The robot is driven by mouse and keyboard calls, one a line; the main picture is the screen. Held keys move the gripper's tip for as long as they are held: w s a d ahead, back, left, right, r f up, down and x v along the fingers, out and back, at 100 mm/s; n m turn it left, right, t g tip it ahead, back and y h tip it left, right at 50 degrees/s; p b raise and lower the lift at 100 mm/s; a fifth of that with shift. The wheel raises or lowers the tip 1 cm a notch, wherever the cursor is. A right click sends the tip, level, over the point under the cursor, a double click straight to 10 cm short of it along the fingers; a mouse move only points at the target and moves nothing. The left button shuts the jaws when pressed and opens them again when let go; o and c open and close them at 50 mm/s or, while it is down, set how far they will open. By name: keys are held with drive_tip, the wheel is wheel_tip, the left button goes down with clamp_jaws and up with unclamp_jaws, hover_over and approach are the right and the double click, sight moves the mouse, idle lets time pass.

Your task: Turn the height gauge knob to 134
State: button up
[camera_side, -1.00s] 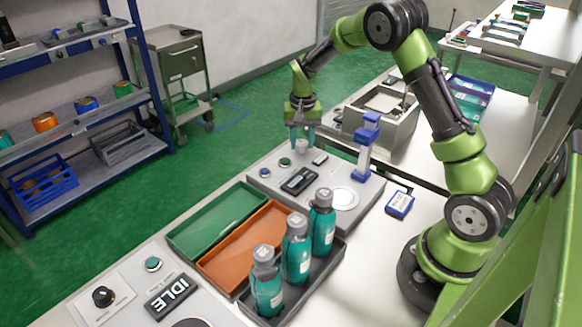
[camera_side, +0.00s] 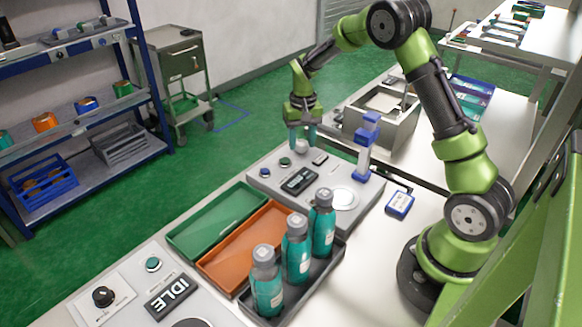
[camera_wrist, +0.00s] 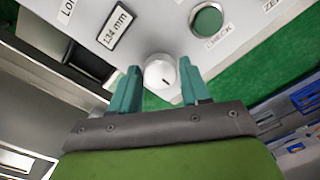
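The height gauge knob (camera_wrist: 160,72) is a round white knob with a dark mark on its face, on the grey gauge panel. The small display (camera_wrist: 112,27) beside it reads "134 mm". My gripper (camera_wrist: 158,68) has its two teal fingers apart, one on each side of the knob, with small gaps seeming to show between the fingertips and the knob. In the side view my gripper (camera_side: 302,142) points down over the knob at the panel's far edge. The panel's larger dark display (camera_side: 299,181) is too small to read there.
A green button (camera_wrist: 207,19) labelled CHECK sits close to the right finger. A blue upright gauge (camera_side: 366,148) stands right of my gripper on the same panel. Green (camera_side: 215,217) and orange (camera_side: 222,268) trays and several teal-bodied bottles are nearer the camera.

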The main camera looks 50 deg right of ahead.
sight(302, 142)
drive_tip(key=shift+o, duration=1.4)
wheel_tip(302, 142, up, 17)
drive_tip(key=shift+f, duration=0.1)
drive_tip(key=s+a+r+n+t+y, duration=0.1)
drive_tip(key=s+a+t, duration=0.2)
drive_tip(key=s+a, duration=0.5)
drive_tip(key=s+a+r+n+t+y, duration=0.1)
drive_tip(key=s+a+t, duration=0.3)
drive_tip(key=s+a, duration=0.4)
drive_tip(key=s+r+n, duration=0.1)
drive_tip(key=s, duration=0.4)
drive_tip(key=shift+s+a, duration=0.15)
drive_tip(key=shift+a, duration=0.2)
